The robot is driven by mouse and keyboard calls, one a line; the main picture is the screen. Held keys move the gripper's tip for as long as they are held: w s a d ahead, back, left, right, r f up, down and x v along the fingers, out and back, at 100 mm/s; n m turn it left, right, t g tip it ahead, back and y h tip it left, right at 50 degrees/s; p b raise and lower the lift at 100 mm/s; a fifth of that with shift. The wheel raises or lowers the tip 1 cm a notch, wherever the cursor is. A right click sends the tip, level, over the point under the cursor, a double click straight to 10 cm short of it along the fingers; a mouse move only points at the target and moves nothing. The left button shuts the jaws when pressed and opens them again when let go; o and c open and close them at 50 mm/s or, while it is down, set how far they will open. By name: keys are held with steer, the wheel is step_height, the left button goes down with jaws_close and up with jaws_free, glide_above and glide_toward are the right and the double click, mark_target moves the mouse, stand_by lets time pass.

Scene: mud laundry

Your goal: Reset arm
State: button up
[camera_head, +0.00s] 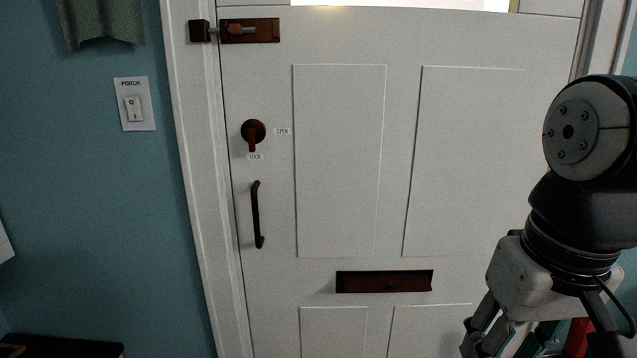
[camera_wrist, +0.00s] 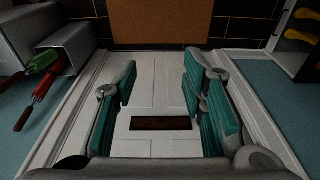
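My arm stands at the right of the head view, bent downward. My gripper (camera_head: 535,345) hangs at its lower end in front of the door, partly cut off by the bottom edge. In the wrist view my gripper (camera_wrist: 160,75) shows two teal-padded fingers well apart, with nothing between them. The white panelled door (camera_head: 465,160) looks closed. It lies beyond the fingers, with its dark mail slot (camera_wrist: 161,123) showing between them.
The door has a slide bolt (camera_head: 250,31), a turn knob (camera_head: 253,132) pointing down at "LOCK", and a pull handle (camera_head: 257,215). A light switch (camera_head: 134,108) is on the blue wall. Red (camera_wrist: 43,87) and green (camera_wrist: 44,60) handled items lean in a grey holder. A brown panel (camera_wrist: 160,20) borders dark tiles.

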steer(key=s+f, duration=0.3)
steer(key=s, duration=0.7)
step_height(320, 180, up, 17)
steer(key=t+p, duration=0.2)
steer(key=p, duration=1.3)
steer(key=shift+w+f+t, duration=0.2)
steer(key=shift+t, duration=0.1)
